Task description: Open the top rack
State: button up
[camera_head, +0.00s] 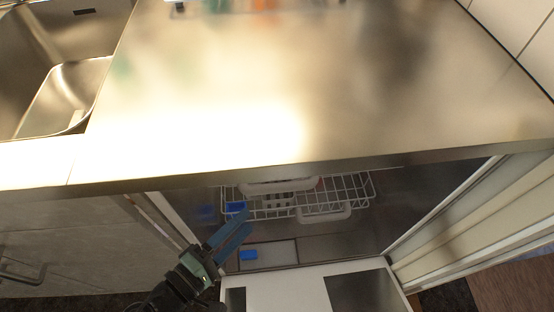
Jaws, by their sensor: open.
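The top rack (345,187) is a white wire basket inside the open dishwasher, under the front edge of the counter. White handle-like bars (325,214) show along it. My gripper (238,228) reaches in from the lower left, its blue fingers apart. In the picture it overlaps the area just below the rack's left end. I cannot tell whether it touches the rack. The rack's rear is hidden by the counter.
The dishwasher door (310,284) hangs open below. A metal counter (300,90) covers the top, with a sink (75,95) at left. A cabinet front (70,245) with a handle is on the left. Small blue patches (248,254) show near my gripper.

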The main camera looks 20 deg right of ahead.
aim_at(276, 192)
jog(key=b+x, duration=0.3)
jog(key=x, duration=1)
jog(key=shift+r, duration=0.1)
jog(key=shift+a, duration=0.1)
grip_shut()
dwell(0.9)
